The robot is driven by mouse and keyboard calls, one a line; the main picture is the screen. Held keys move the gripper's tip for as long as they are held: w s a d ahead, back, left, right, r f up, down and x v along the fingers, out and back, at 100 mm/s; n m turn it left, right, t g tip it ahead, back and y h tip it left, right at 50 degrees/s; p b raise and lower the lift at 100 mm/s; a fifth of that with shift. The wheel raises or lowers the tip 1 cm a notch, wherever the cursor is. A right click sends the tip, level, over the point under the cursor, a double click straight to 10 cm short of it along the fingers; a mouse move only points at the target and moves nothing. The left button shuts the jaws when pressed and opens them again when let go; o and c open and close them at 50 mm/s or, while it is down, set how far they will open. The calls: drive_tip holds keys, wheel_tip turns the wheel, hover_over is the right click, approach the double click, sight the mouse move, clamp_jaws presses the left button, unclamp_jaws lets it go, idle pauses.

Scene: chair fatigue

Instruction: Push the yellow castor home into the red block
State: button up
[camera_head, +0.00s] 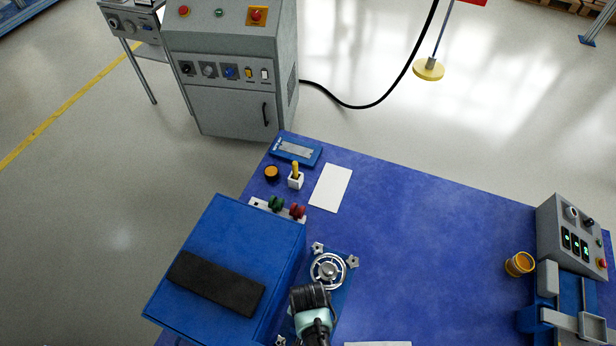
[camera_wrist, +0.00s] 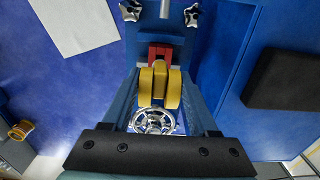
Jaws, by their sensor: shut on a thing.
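In the wrist view, the yellow castor (camera_wrist: 160,88) with its twin wheels sits between the two fingers of my gripper (camera_wrist: 160,84), which is shut on it. The red block (camera_wrist: 159,50) is just beyond the castor, on a blue fixture. A short grey part shows between castor and block; I cannot tell how deep the stem sits. In the head view my gripper is a dark and pale green shape (camera_head: 312,308) over the fixture, and it hides the castor and the red block.
A silver handwheel (camera_head: 328,271) stands on the fixture, close to my gripper. A blue box with a black pad (camera_head: 215,284) is on the left. A yellow cup (camera_head: 519,264) is on the right; the blue table between is clear.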

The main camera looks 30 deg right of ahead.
drive_tip(key=shift+f+b, duration=1.3)
drive_tip(key=shift+f, duration=0.4)
idle(0.5)
drive_tip(key=o, duration=1.3)
drive_tip(key=shift+o, duration=0.2)
drive_tip(key=shift+r, duration=0.1)
wheel_tip(320, 180, up, 13)
drive_tip(key=shift+f+p, duration=0.1)
drive_tip(key=shift+p, duration=0.85)
